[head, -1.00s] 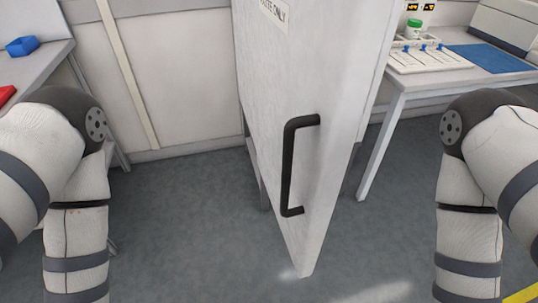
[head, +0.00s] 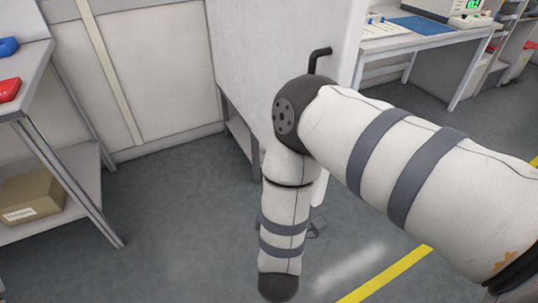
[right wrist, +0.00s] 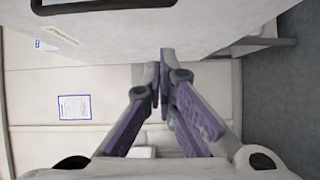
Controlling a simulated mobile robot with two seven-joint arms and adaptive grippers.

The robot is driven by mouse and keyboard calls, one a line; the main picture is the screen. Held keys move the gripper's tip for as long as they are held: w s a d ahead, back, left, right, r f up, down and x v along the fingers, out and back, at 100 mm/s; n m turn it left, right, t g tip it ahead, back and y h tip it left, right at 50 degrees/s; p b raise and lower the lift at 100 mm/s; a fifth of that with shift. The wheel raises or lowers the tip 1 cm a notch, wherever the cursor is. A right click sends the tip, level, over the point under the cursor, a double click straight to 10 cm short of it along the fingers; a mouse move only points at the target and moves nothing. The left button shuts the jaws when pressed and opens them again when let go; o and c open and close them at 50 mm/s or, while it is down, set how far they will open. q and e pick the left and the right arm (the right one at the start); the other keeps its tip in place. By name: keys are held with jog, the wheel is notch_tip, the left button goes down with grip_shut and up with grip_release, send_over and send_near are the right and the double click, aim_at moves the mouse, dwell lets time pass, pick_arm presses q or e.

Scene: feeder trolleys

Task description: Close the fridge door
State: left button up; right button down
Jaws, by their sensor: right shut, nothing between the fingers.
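The white fridge door (head: 265,40) stands at the top middle of the head view, apparently swung open, its lower part hidden behind my right arm. The top of its black handle (head: 319,54) shows just above my elbow; the rest is hidden. In the right wrist view a white panel (right wrist: 205,25) spans the top, with a dark bar like the handle (right wrist: 110,5) at its upper left edge. My right gripper (right wrist: 163,75) has its purple-padded fingers together and empty, pointing towards the panel; contact cannot be told. My left gripper is not in view.
A grey shelf table (head: 45,85) with a red tray, a blue tray and a cardboard box (head: 30,197) stands at left. A workbench (head: 425,42) with a blue mat stands at back right. Grey floor lies open at left of my arm; a yellow line (head: 390,275) crosses at right.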

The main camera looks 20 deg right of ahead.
jog(key=s+d+x, duration=0.1)
jog(key=d+x, duration=0.1)
jog(key=x, duration=1.1)
jog(key=shift+d+r, duration=0.2)
jog(key=shift+r, duration=0.25)
jog(key=shift+s, duration=0.15)
